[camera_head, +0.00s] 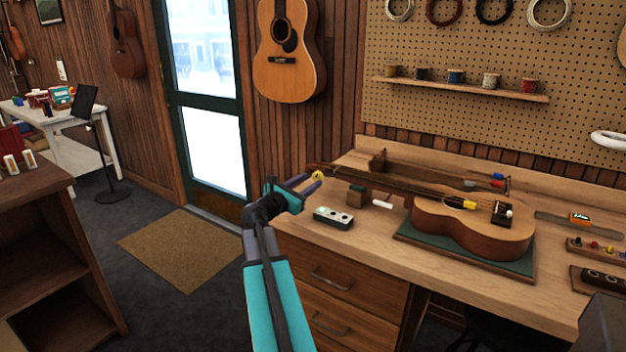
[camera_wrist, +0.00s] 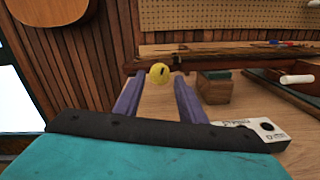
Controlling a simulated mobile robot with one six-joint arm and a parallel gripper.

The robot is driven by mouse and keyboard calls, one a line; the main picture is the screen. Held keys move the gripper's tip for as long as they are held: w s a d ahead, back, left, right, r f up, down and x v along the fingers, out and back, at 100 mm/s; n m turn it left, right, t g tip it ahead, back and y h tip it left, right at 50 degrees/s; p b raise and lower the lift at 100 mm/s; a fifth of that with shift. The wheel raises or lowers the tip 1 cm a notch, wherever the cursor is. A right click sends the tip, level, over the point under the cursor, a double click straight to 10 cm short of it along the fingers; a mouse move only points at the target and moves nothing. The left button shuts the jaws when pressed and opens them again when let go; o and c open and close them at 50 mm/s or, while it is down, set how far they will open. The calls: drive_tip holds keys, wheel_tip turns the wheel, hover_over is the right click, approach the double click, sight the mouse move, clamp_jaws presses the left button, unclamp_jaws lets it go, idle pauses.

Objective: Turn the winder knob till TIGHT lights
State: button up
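The yellow round knob (camera_head: 318,174) sits at the headstock end of the ukulele (camera_head: 470,222), which lies on a green mat on the bench. In the wrist view the knob (camera_wrist: 158,73) has a dark mark and appears between the tips of my gripper (camera_wrist: 158,84). The two purple fingers are apart, with a gap on both sides of the knob. My gripper (camera_head: 307,184) also shows beside the headstock in the head view. A small grey box (camera_head: 333,217) with round lights stands below the neck; its left light looks greenish, and its labels are unreadable.
A wooden neck support (camera_head: 357,194) and a white rod (camera_head: 382,204) are close to the right of the knob. The bench front (camera_head: 345,254) is clear; the floor mat (camera_head: 180,248) lies left.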

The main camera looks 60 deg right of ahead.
sight(316, 177)
drive_tip(key=shift+s+d, duration=0.1)
drive_tip(key=shift+d, duration=1.6)
